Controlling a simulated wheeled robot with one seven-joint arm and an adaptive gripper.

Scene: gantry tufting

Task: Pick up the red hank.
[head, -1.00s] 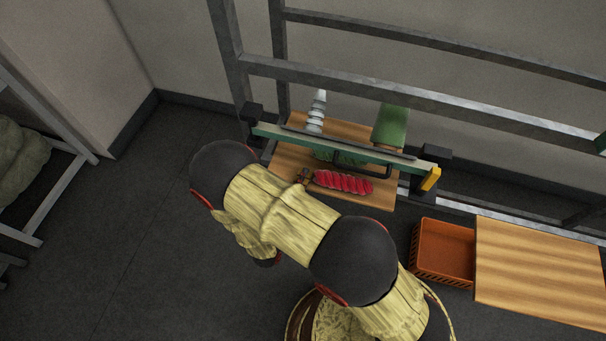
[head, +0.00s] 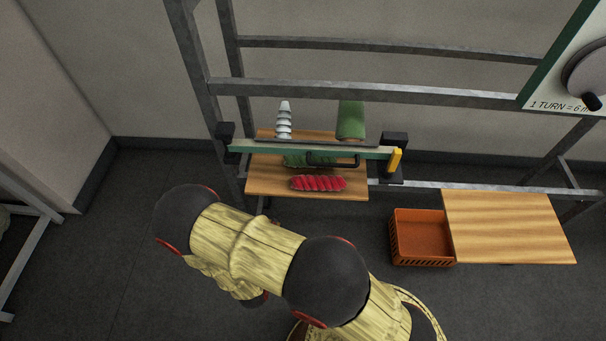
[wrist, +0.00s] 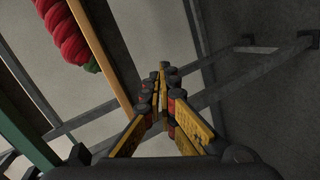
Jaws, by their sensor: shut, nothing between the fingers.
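The red hank (head: 318,183) lies on the front part of a wooden shelf board (head: 262,186), in front of a green rail. In the wrist view the red hank (wrist: 68,30) shows at the upper left, with a bit of green at its end, beside the board's edge (wrist: 104,52). My gripper (wrist: 162,72) is shut and empty, to the right of the hank and board in the wrist view and apart from them. In the head view my gripper is not clearly visible; my arm hides the space in front of the shelf.
The green rail (head: 240,147) with a black handle and yellow end crosses above the board. Behind stand a white ribbed cone (head: 284,120) and a green block (head: 351,122). An orange crate (head: 420,260) and bare wooden table (head: 510,226) are at right. Grey frame bars surround the shelf.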

